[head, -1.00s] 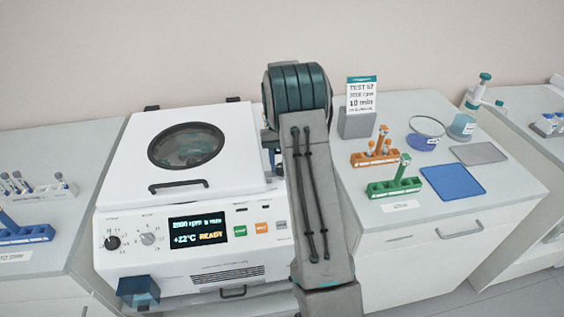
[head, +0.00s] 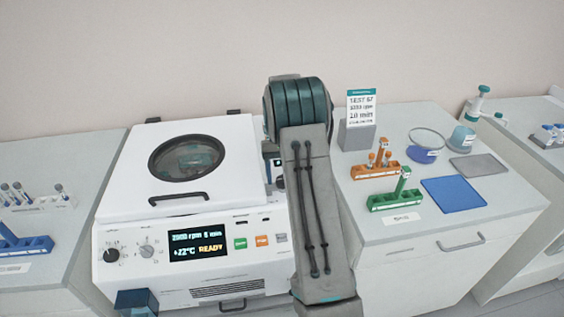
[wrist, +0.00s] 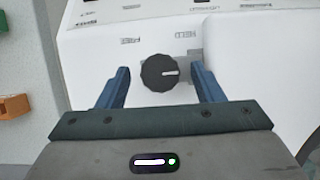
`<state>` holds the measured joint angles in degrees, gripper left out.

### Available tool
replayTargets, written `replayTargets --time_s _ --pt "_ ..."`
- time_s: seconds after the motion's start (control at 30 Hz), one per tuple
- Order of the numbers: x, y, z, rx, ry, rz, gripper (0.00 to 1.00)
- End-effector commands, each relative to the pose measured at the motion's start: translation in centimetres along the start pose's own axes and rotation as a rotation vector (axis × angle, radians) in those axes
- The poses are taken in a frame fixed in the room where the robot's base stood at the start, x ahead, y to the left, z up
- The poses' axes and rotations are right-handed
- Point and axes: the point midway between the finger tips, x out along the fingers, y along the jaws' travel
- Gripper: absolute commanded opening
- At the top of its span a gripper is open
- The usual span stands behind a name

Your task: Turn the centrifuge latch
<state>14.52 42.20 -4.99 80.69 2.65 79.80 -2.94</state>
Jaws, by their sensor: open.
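The white centrifuge (head: 125,205) stands on the bench with its lid (head: 225,135) down, and its display (head: 198,245) reads READY. In the wrist view, a round black latch knob (wrist: 158,73) sits on the white casing beside the printed words HELD and FREE. Its white mark points to the right of the picture. My gripper (wrist: 160,69) is open, with one dark blue finger on each side of the knob and a visible gap to both.
Right of my arm, an orange tube rack (head: 374,171), a green tube rack (head: 394,200), a blue mat (head: 453,194) and a sign card (head: 361,106) stand on the bench. A blue rack (head: 25,246) is at the left. An orange rack (wrist: 14,106) also shows in the wrist view.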

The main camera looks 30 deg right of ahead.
Motion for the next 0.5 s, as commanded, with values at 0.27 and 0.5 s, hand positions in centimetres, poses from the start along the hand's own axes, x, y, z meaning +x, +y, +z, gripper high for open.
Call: replayTargets --time_s 0.27,0.5 --pt "-4.3 0.0 -0.2 0.000 0.006 0.000 0.61" --pt "-8.8 0.0 -0.1 0.000 0.006 0.000 0.61"
